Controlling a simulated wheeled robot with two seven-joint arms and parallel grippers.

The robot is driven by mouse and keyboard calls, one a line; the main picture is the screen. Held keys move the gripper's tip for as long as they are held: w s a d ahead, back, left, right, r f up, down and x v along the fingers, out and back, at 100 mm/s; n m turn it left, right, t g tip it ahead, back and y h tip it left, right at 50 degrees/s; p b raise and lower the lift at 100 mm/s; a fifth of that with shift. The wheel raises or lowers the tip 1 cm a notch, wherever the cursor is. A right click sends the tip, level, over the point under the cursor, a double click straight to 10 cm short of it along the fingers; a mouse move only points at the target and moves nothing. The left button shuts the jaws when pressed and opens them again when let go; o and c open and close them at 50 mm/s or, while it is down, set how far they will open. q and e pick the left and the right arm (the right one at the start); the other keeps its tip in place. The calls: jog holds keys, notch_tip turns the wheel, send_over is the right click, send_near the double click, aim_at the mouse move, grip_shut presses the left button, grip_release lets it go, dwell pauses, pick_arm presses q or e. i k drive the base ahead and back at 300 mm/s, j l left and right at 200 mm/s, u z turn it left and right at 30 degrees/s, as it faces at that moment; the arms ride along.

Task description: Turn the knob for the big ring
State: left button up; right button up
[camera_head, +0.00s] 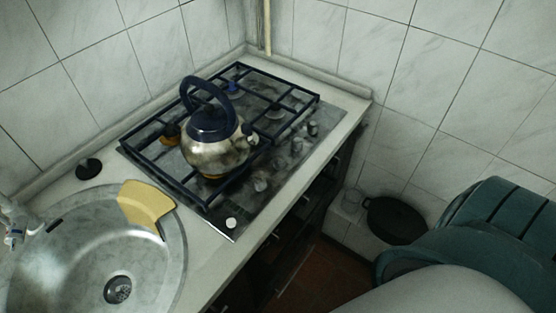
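A gas hob (303,158) is set into the counter, with a dark grate (160,173) over its rings. Several knobs run along its front right edge: a whitish near knob (231,223), then greyer ones (260,185), (279,163), (297,145) and a far dark knob (313,128). A steel kettle (215,153) with a dark blue lid and handle stands on the grate over the near right ring, hiding much of it. Other rings show at the left (170,132) and back (233,88). I cannot tell which ring is biggest. Neither gripper shows.
A round steel sink (62,262) is at the left, with a yellow cloth-like piece (146,203) on its rim and a tap (14,236). A black round lid-like thing (88,169) lies behind it. A black pot (395,220) sits low at right. Tiled walls close the back.

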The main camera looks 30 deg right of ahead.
aim_at(279, 166)
jog(key=k+l+z, duration=0.1)
jog(key=l+z, duration=0.25)
jog(key=k+l+z, duration=0.1)
jog(key=z, duration=0.25)
jog(key=l+z, duration=0.35)
jog(key=k+l, duration=0.05)
jog(key=l, duration=0.05)
